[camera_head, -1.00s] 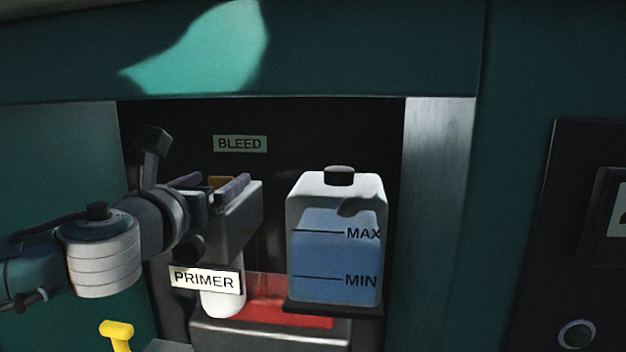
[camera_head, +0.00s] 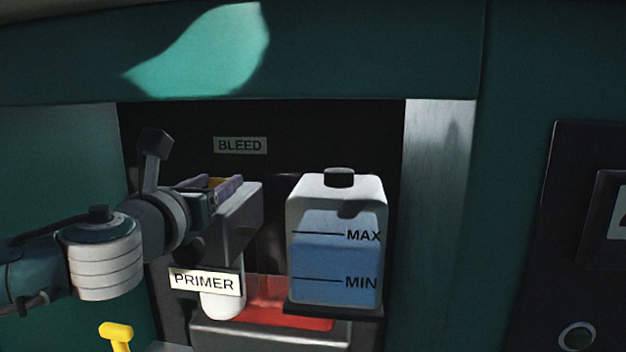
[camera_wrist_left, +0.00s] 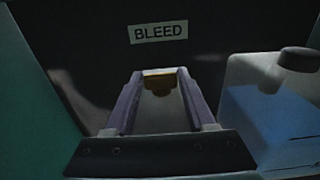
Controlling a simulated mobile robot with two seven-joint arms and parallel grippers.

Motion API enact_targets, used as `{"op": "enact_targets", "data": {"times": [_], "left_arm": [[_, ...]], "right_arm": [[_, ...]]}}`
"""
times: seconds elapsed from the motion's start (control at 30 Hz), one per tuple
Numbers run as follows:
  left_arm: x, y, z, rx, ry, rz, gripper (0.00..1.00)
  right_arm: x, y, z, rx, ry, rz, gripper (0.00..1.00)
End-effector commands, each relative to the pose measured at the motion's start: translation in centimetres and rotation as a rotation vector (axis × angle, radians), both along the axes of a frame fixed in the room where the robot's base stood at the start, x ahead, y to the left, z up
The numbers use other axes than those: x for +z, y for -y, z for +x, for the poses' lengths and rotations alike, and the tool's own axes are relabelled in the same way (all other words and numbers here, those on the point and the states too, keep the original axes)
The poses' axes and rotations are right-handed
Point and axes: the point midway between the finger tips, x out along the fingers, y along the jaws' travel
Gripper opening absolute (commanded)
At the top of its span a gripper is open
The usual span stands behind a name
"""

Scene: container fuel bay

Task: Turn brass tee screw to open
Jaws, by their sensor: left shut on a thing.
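The brass tee screw (camera_head: 216,182) is a small yellow-brown piece on top of the grey block (camera_head: 236,215) below the BLEED label (camera_head: 240,145). My left gripper (camera_head: 225,184) reaches in from the left with its purple-grey fingers on either side of the screw, shut on it. In the left wrist view the screw (camera_wrist_left: 158,82) shows as a brass bar with a short stem between the two fingertips (camera_wrist_left: 160,76). The fingers hide part of the screw in the head view. My right gripper is in neither view.
A translucent tank (camera_head: 336,240) with blue liquid and MAX and MIN marks stands close to the right of the block. A PRIMER label (camera_head: 205,281) is below the gripper. A yellow handle (camera_head: 117,334) is at lower left. Teal cabinet walls frame the dark recess.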

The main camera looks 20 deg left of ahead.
Motion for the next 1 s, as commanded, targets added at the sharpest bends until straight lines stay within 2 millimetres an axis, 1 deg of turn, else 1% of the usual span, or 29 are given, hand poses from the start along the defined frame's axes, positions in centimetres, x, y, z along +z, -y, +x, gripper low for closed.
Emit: {"op": "enact_targets", "data": {"times": [0.27,0.47,0.7,1.0], "left_arm": [[0.2,0.4,0.1,0.110,-0.001,-0.004,0.00],[0.0,0.8,0.3,0.260,-0.002,-0.006,0.00],[-0.2,1.2,0.6,0.441,0.000,-0.003,0.00],[-0.2,1.3,0.8,0.599,0.001,-0.001,0.00]], "right_arm": [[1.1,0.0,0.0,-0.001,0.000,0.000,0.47],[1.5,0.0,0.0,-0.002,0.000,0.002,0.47],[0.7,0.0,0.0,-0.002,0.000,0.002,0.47],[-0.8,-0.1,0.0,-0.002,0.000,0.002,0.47]]}}
